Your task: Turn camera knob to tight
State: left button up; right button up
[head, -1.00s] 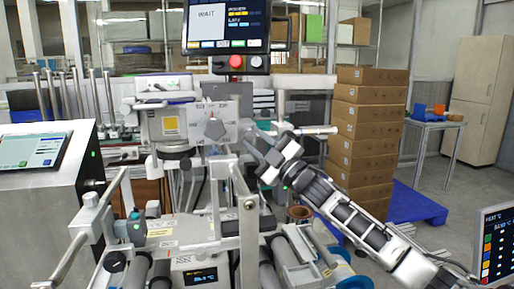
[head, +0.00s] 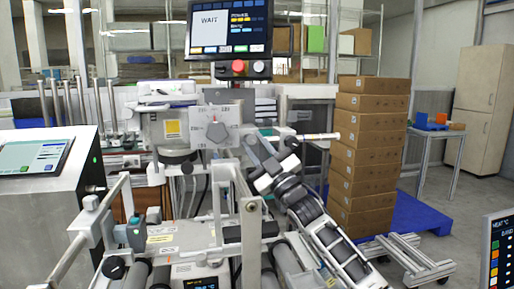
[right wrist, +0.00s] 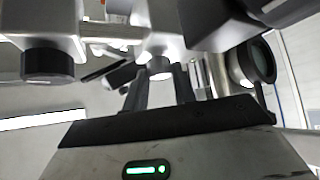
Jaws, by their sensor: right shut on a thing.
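My right gripper (head: 252,140) reaches up from the lower right in the head view, to the right of and just below a labelled plate (head: 229,116). In the right wrist view its two dark fingers (right wrist: 161,84) close around a pale, short round knob, apparently the camera knob (right wrist: 159,68), under a light grey housing. In the head view this knob is hidden by the gripper. A grey five-sided dial (head: 217,133) on the plate stands apart from the fingers. I cannot read which setting the knob is at. My left gripper is not in view.
A screen reading WAIT (head: 229,27) hangs above the machine, with a red button (head: 238,66) below. Stacked cartons (head: 365,150) stand to the right. Rollers and bars crowd the lower middle.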

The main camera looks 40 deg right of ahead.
jog(key=o, duration=1)
jog(key=shift+r, duration=0.1)
jog(key=b+v, duration=0.2)
jog(key=v, duration=1.4)
jog(key=shift+b, duration=0.35)
jog(key=shift+w, duration=0.1)
